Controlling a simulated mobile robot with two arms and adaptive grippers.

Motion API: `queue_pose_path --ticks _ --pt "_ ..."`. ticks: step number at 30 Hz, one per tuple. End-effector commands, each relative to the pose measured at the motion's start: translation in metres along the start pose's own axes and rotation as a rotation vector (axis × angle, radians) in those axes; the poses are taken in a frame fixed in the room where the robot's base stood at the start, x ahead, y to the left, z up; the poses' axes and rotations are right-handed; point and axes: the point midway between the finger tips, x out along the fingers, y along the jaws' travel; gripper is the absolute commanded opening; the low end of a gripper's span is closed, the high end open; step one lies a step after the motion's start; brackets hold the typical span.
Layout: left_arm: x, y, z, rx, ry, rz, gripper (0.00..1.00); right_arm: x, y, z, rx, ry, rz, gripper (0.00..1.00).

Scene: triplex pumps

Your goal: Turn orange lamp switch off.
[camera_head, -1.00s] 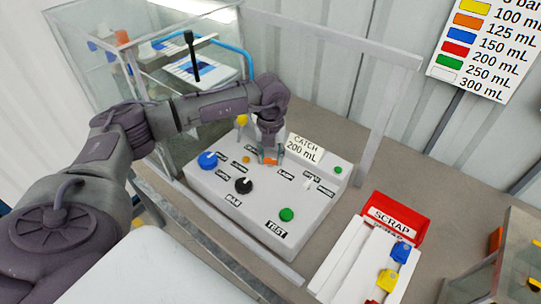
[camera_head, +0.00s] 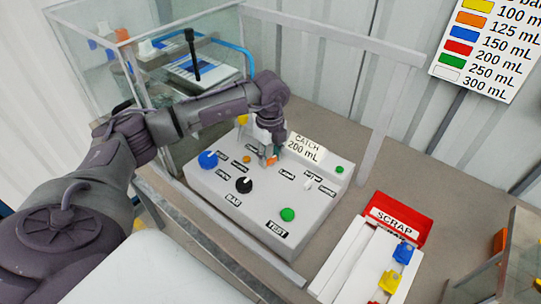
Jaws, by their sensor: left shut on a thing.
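A light grey control panel (camera_head: 255,222) stands on the bench. The orange lamp switch (camera_head: 272,160) is on its upper part, partly hidden by my left gripper. My left gripper (camera_head: 269,159) points down from the arm above and is shut on the orange switch. The switch's exact position is too small to tell. My right gripper is not in view.
The panel also bears a blue knob (camera_head: 208,160), a black knob (camera_head: 244,185), green buttons and a white switch (camera_head: 308,185). A "CATCH 200 mL" sign (camera_head: 304,148) stands close to the gripper. A red SCRAP bin (camera_head: 396,218) is at right.

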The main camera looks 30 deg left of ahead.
Motion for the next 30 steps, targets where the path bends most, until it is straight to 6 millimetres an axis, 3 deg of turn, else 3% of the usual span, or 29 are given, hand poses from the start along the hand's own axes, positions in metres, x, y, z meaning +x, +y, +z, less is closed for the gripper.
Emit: queue_pose_path --ticks 12,30 --pt "-0.0018 0.0001 0.0016 -0.212 -0.005 -0.005 0.05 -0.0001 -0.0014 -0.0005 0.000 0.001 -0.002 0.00" --pt "-0.0022 0.0001 0.0017 -0.250 -0.004 -0.005 0.05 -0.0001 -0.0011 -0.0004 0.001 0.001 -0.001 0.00"
